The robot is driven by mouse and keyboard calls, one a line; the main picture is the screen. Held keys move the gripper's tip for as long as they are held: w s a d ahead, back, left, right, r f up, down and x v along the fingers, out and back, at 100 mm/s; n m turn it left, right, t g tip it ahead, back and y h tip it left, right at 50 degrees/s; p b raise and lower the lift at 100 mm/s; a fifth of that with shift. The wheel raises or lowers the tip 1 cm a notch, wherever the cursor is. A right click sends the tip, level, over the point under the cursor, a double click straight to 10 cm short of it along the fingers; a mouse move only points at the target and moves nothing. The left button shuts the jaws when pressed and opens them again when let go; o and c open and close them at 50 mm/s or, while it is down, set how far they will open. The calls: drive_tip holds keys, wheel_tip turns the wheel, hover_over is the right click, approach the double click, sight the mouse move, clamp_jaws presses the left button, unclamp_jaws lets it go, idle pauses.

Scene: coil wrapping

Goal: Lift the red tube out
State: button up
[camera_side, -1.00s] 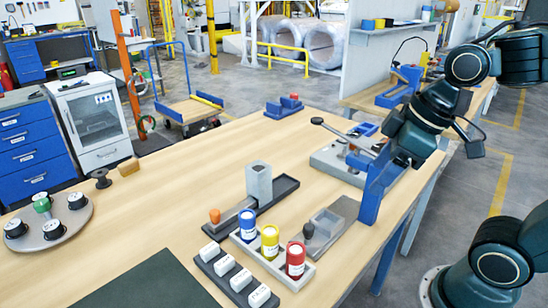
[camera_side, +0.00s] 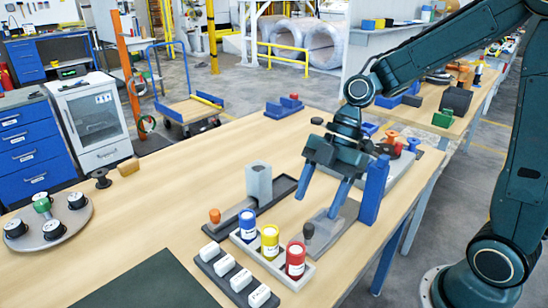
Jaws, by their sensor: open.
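The red tube (camera_side: 295,262) stands upright in the light grey rack (camera_side: 252,258), at its right end. A yellow tube (camera_side: 270,242) and a blue tube (camera_side: 247,226) stand beside it in the same rack. All have white labels. My gripper (camera_side: 317,207) has blue fingers that point down and are spread apart with nothing between them. It hangs above and behind the rack, up and to the right of the red tube in the picture, apart from it. The lower part of the red tube is hidden by the rack wall.
A dark-knobbed grey fixture (camera_side: 322,234) lies under my gripper, with a blue post (camera_side: 373,190) at its right. A dark tray of white blocks (camera_side: 225,266) lies left of the rack. A grey block (camera_side: 259,184) stands behind. The table's left middle is clear.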

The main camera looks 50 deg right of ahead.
sight(297, 249)
drive_tip(key=shift+f, duration=0.1)
drive_tip(key=shift+x, duration=4.3)
drive_tip(key=shift+a, duration=0.1)
drive_tip(key=shift+x, duration=2.5)
drive_tip(key=shift+s+a, duration=0.15)
drive_tip(key=shift+a, duration=0.05)
drive_tip(key=shift+c, duration=0.2)
drive_tip(key=c, duration=1.1)
